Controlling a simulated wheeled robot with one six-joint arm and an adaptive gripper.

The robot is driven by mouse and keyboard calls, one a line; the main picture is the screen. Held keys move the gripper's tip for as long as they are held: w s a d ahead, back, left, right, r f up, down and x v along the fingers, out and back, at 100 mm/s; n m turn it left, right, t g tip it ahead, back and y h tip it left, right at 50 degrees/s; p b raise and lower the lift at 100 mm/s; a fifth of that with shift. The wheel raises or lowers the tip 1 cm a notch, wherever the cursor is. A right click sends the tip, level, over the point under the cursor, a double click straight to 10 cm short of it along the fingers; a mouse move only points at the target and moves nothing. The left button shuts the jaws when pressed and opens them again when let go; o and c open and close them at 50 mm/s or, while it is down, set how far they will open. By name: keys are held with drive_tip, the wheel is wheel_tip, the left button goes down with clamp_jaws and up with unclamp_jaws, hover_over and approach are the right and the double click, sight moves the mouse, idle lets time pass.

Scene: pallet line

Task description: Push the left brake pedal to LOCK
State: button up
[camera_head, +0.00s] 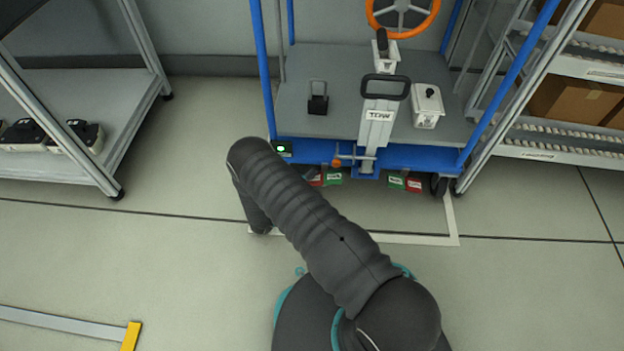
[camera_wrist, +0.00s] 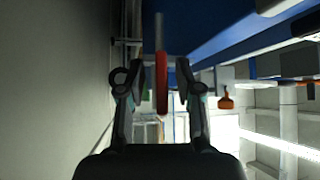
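The blue cart (camera_head: 410,156) has a left brake pedal with a red pad (camera_head: 316,179) and a green pad (camera_head: 333,177) under its front edge. A right pedal has a green pad (camera_head: 397,181) and a red pad (camera_head: 414,185). In the wrist view, my gripper (camera_wrist: 158,88) has its fingers apart. A thin red plate (camera_wrist: 162,80), seen edge-on, appears between them, probably the left pedal's red part. I cannot tell whether the fingers touch it. My gripper is hidden in the head view.
An orange knob (camera_head: 337,163) hangs at the cart's front; an orange piece also shows in the wrist view (camera_wrist: 226,98). A metal shelf (camera_head: 75,95) stands left, a box rack (camera_head: 560,135) right. White floor tape (camera_head: 410,240) crosses before the cart.

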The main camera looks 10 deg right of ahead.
drive_tip(key=shift+a, duration=0.1)
drive_tip(key=v, duration=1.2)
drive_tip(key=shift+f, duration=0.1)
